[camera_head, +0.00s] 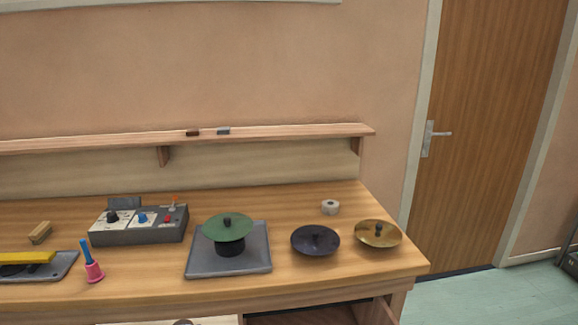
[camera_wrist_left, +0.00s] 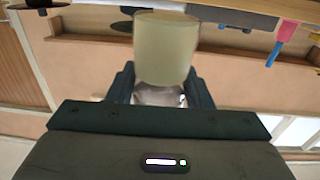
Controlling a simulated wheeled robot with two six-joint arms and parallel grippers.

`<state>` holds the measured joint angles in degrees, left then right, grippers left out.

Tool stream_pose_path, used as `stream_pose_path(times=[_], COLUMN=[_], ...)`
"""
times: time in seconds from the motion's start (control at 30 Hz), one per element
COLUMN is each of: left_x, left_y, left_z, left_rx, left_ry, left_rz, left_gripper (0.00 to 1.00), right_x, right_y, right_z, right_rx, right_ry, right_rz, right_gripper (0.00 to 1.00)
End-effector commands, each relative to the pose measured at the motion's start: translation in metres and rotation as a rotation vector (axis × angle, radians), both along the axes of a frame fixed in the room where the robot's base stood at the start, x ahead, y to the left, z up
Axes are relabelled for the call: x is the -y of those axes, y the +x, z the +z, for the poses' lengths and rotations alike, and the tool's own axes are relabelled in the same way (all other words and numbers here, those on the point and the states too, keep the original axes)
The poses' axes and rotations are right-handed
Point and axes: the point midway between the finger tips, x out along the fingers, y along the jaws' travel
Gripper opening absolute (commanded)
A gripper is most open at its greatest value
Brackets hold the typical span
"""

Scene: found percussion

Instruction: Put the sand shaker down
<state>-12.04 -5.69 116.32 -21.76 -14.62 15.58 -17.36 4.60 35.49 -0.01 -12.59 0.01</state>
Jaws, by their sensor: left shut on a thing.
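The sand shaker, which I take to be the pale yellow-green cylinder (camera_wrist_left: 165,48), shows in the left wrist view. My left gripper (camera_wrist_left: 160,88) is shut on it, with a dark finger on each side of its lower end in the picture. A greyish-white part lies between the fingers, partly hidden by the gripper body. Neither gripper nor the shaker shows in the head view. My right gripper is in no view. The wooden worktop (camera_head: 140,283) fills the lower part of the head view.
On the worktop are a pink-and-blue handled thing (camera_head: 93,270), a knobbed box (camera_head: 140,228), a green disc (camera_head: 228,227) above a grey pad (camera_head: 200,266), a dark disc (camera_head: 315,243), a brass disc (camera_head: 378,236) and a white roll (camera_head: 330,207). Bare wood shows along the front.

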Motion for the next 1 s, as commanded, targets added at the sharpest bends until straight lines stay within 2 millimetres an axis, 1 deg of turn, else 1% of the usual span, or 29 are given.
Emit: stream_pose_path(times=[0.03,0.23,0.5,0.67,1.0], left_x=[0.005,0.020,0.030,0.031,0.031], left_y=[-0.009,-0.040,-0.082,-0.090,-0.090], left_z=[0.001,0.010,0.029,0.034,0.034], left_rx=[0.001,0.001,-0.001,-0.001,-0.001], left_ry=[-0.005,-0.005,-0.002,0.002,0.002], left_rz=[-0.017,-0.075,-0.111,-0.115,-0.115], left_gripper=[0.13,0.13,0.13,0.13,0.13], right_x=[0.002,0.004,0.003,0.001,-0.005], right_y=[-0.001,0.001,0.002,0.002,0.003], right_z=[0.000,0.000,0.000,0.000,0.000], right_rx=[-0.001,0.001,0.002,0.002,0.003], right_ry=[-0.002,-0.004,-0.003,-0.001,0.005], right_rz=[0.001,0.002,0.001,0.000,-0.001], right_gripper=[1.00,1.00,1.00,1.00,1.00])
